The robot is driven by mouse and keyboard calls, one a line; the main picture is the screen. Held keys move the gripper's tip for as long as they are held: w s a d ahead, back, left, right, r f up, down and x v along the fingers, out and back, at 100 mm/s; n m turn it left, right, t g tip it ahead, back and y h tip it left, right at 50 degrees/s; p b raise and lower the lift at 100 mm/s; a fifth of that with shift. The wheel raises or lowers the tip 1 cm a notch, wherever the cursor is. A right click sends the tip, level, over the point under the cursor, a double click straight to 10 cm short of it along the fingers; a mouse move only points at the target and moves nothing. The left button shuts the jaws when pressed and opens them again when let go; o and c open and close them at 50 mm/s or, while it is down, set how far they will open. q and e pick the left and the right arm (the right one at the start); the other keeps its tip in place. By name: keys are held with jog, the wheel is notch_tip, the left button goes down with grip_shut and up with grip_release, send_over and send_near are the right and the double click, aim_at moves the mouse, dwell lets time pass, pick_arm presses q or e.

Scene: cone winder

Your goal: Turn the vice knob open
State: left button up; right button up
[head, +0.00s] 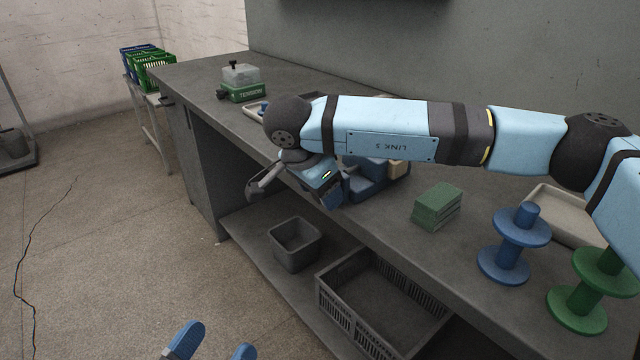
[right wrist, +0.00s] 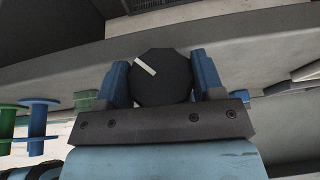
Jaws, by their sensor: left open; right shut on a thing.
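The dark many-sided vice knob (right wrist: 162,80) sits between the two blue fingers of my right gripper (right wrist: 163,75) in the right wrist view. The fingers are shut on its sides. A white mark on its face slants from upper left to lower right. In the head view the right gripper (head: 335,193) is at the bench's front edge beside the blue vice (head: 368,180). My right arm hides part of the vice, and I cannot make out the knob there. My left gripper (head: 217,341) shows only its blue fingertips, apart and empty, at the bottom edge, away from the vice.
A green block stack (head: 437,206), a blue spool (head: 506,245) and a green spool (head: 585,290) stand on the bench right of the vice. A green tension unit (head: 242,92) stands at the far end. A grey bin (head: 295,244) and a crate (head: 338,308) sit on the lower shelf.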

jog(key=g+h+p, duration=0.2)
jog(key=g+p, duration=0.1)
jog(key=p, duration=0.1)
jog(key=shift+r+n+h+p, duration=0.15)
jog(key=shift+n+h+p, duration=0.15)
jog(key=shift+n, duration=0.1)
jog(key=shift+g, duration=0.3)
pick_arm(q)
jog(key=s+a+f+g+y, duration=0.1)
jog(key=a+f+g+y, duration=0.2)
jog(key=f, duration=0.6)
jog(key=shift+a+n+g+y, duration=0.3)
jog(key=shift+a+g+y, duration=0.1)
jog(key=shift+g, duration=0.1)
jog(key=shift+f, duration=0.1)
pick_arm(e)
jog(key=o, duration=0.9)
pick_arm(q)
jog(key=shift+s+a+f+g+y+p, duration=0.25)
jog(key=shift+s+a+f+g+p, duration=0.15)
jog(key=shift+f+p, duration=0.25)
jog(key=shift+s+a+f+g+y+p, duration=0.3)
jog(key=shift+a+f+g+p, duration=0.1)
jog(key=shift+f+p, duration=0.2)
pick_arm(e)
jog(key=shift+v, duration=6.8)
